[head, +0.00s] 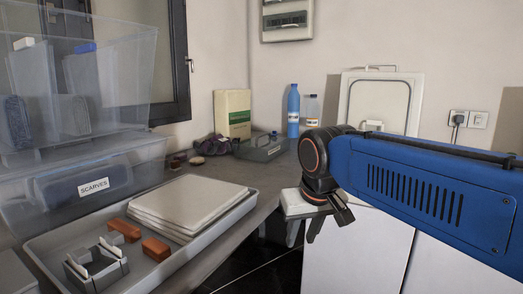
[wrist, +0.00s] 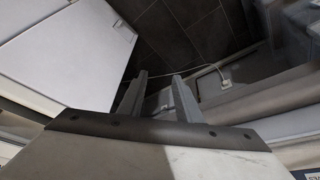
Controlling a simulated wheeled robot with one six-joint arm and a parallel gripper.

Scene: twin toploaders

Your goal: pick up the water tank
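A low grey-green container with a raised handle (head: 262,148), which looks like the water tank, sits at the back of the dark counter in the head view. I cannot pick it out in the wrist view. My gripper (head: 302,238) is in front of the counter's right edge, nearer to me than the tank and lower in the picture. Its two fingers point down. In the wrist view my gripper (wrist: 159,75) has its fingers apart, with nothing held between them and the dark floor beyond.
A grey tray (head: 185,252) with white panels and orange blocks fills the near counter (head: 225,177). Clear bins (head: 75,75) stand at left. A blue bottle (head: 293,110), a green-and-white box (head: 232,113) and purple goggles (head: 212,145) surround the tank. White machines (head: 355,250) stand at right.

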